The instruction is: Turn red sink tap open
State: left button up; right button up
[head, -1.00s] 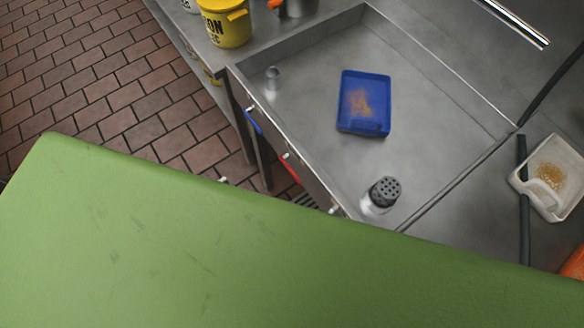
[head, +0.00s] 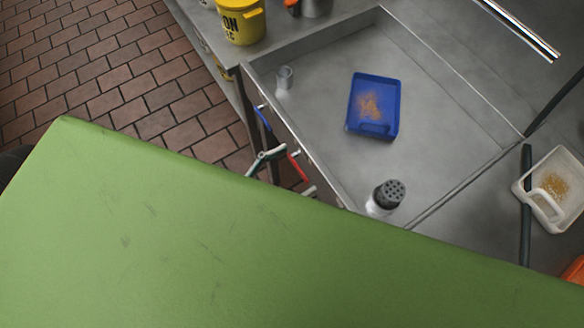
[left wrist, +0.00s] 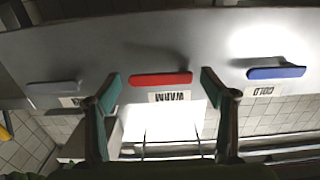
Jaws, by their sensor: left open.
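The red tap (head: 298,168) is a flat red handle on the sink's front panel. In the left wrist view the red tap (left wrist: 160,79) lies level above an upside-down WARM label (left wrist: 170,97). My left gripper (head: 287,173) is at the sink front, partly hidden by a green surface in the foreground. In the left wrist view its teal fingers (left wrist: 160,85) are open, one on each side of the red tap, with gaps at both ends. I cannot tell the depth between fingertips and handle. The right gripper is not in view.
A blue tap (left wrist: 276,72) with a COLD label and a grey handle (left wrist: 52,87) flank the red one. The metal sink (head: 335,45) holds a blue tray (head: 390,95) and a shaker (head: 388,195). Tiled floor is clear at left.

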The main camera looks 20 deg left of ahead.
aim_at(297, 160)
pick_arm(q)
jog(key=c, duration=1.6)
jog(key=m, duration=0.2)
jog(key=f+m, duration=0.1)
jog(key=m, duration=0.1)
jog(key=shift+a+f, duration=0.1)
jog(key=shift+f, duration=0.05)
jog(key=m, duration=0.3)
jog(key=f+m, duration=0.1)
jog(key=m, duration=0.1)
jog(key=shift+w+a, duration=0.3)
jog(key=m, duration=0.4)
jog(key=shift+w+a+f+m, duration=0.3)
jog(key=shift+a+f, duration=0.1)
jog(key=shift+w+a+f+m+b, duration=0.1)
jog(key=shift+a+m+b, duration=0.1)
jog(key=shift+m, duration=0.55)
jog(key=shift+w+a+r+m+b, duration=0.1)
jog(key=shift+w+m+b, duration=0.1)
jog(key=shift+m, duration=0.5)
jog(key=shift+w+a+f+m+b, duration=0.1)
jog(key=shift+a+m+b, duration=0.1)
jog(key=shift+m, duration=0.55)
